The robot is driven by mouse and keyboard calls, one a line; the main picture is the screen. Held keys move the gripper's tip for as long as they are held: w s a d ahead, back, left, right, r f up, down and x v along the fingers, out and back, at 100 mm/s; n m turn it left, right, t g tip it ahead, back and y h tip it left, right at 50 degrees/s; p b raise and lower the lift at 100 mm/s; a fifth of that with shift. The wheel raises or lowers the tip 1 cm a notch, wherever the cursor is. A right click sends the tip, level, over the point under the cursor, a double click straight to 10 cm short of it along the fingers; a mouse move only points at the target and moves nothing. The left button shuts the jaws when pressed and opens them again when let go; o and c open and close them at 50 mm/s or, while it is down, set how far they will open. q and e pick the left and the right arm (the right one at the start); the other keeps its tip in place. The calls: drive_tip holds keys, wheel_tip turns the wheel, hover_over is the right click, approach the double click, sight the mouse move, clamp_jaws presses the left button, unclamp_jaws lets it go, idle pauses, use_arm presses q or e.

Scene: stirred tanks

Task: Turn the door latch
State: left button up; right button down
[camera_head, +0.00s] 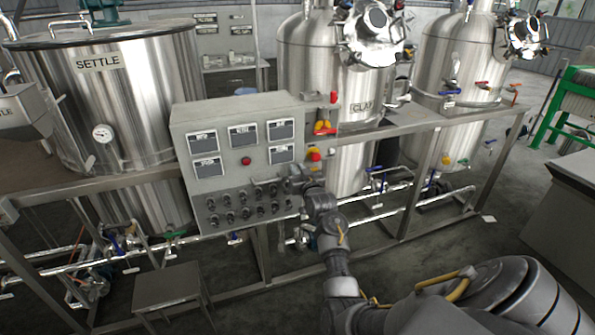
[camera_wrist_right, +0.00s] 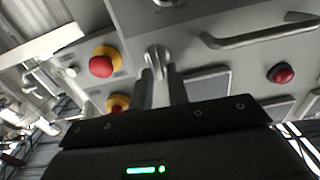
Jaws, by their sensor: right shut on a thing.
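The grey control box (camera_head: 184,122) stands on a metal frame in the middle of the head view, with its door facing me. My right gripper (camera_head: 293,183) is at the lower right of that door, and my arm hides part of it. In the right wrist view, the two dark fingers of my right gripper (camera_wrist_right: 160,88) are shut on the small silver door latch (camera_wrist_right: 156,56). My left gripper is not in view.
Red-and-yellow stop buttons (camera_wrist_right: 102,64) sit close beside the latch. A bar handle (camera_wrist_right: 262,37) and a red button (camera_wrist_right: 281,73) are on the other side. Rows of dark knobs (camera_head: 243,198) line the box bottom. Steel tanks (camera_head: 120,90) stand behind; pipes run below.

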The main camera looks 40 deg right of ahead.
drive_tip(key=shift+f+m, duration=0.15)
drive_tip(key=shift+m, duration=0.35)
drive_tip(key=m+p, duration=0.1)
drive_tip(key=m, duration=0.4)
drive_tip(key=f+m+p, duration=0.1)
drive_tip(key=m+p, duration=0.1)
drive_tip(key=m, duration=0.4)
drive_tip(key=d+m+p, duration=0.1)
drive_tip(key=m, duration=0.4)
drive_tip(key=shift+s+f+p, duration=0.15)
drive_tip(key=shift+f+p, duration=0.05)
drive_tip(key=shift+p, duration=0.15)
drive_tip(key=shift+m, duration=0.4)
drive_tip(key=c, duration=1.5)
unclamp_jaws()
